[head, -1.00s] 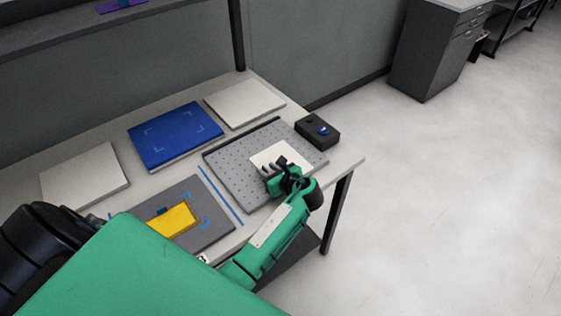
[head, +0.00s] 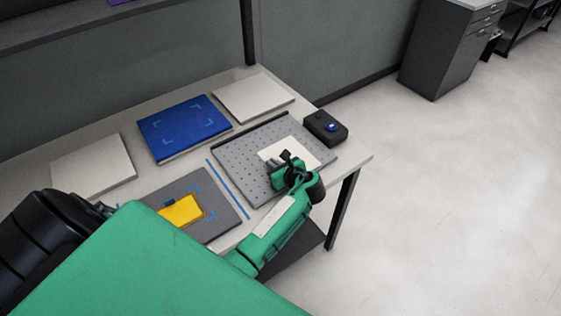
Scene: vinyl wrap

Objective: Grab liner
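A thin white sheet (head: 309,152), which may be the liner, lies on the grey perforated plate (head: 237,160) near the right end of the table. The wrist hides part of the sheet and plate. My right gripper is not in view.
A black box with a blue button (head: 326,127) stands right of the plate. A blue board (head: 184,128), white boards (head: 253,97) and (head: 92,166), and a grey mat (head: 223,222) with a yellow piece (head: 181,211) lie on the table. Open floor lies right.

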